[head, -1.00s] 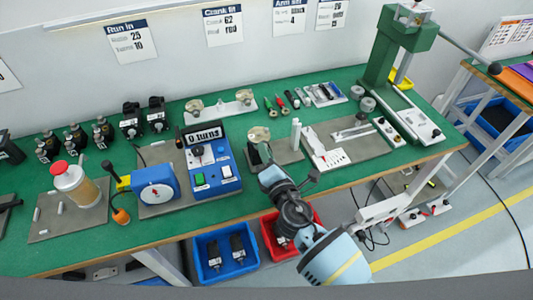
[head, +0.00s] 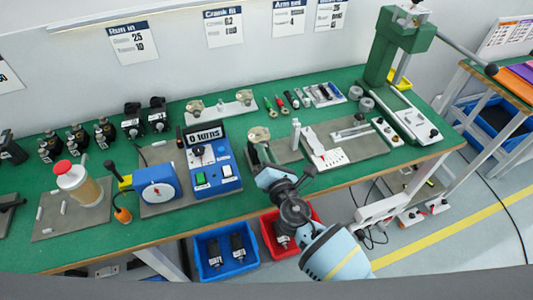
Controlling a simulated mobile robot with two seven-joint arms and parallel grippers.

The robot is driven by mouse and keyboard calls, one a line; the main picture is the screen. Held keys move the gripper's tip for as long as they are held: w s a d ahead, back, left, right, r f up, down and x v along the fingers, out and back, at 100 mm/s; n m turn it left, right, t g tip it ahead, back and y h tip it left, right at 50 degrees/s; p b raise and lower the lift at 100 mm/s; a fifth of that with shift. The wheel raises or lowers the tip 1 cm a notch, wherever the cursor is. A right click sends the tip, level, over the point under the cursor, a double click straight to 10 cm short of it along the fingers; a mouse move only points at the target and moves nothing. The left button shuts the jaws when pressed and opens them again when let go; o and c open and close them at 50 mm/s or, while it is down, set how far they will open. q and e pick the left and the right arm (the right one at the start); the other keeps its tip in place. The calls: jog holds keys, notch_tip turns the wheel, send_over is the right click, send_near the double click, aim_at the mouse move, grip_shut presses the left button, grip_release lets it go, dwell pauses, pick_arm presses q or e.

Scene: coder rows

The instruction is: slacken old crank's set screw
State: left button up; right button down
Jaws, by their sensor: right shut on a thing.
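My right gripper (head: 265,160) is at the front of a small grey mat (head: 287,152) near the middle of the bench. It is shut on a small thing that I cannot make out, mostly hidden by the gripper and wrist. Just behind it a unit with a pale round top (head: 258,134) stands on the mat. A pale upright post (head: 295,134) is to its right. I cannot tell the crank's set screw at this size, or whether the gripper touches the unit. My left gripper is not in view.
A blue control box (head: 212,160) and a blue dial unit (head: 156,183) stand to the left. A green press (head: 395,50) stands at the right. Hand tools (head: 281,103) lie behind. Blue (head: 212,270) and red (head: 267,232) bins sit below the front edge.

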jog(key=shift+w+r, duration=0.1)
jog(key=shift+r, duration=0.1)
jog(key=c, duration=1.6)
grip_release()
jog(key=o, duration=0.3)
jog(key=shift+a+f, duration=0.1)
jog(key=shift+f, duration=0.05)
jog(key=shift+s+d+f, duration=0.1)
jog(key=shift+s+d, duration=0.1)
jog(key=shift+s, duration=0.2)
jog(key=v, duration=0.7)
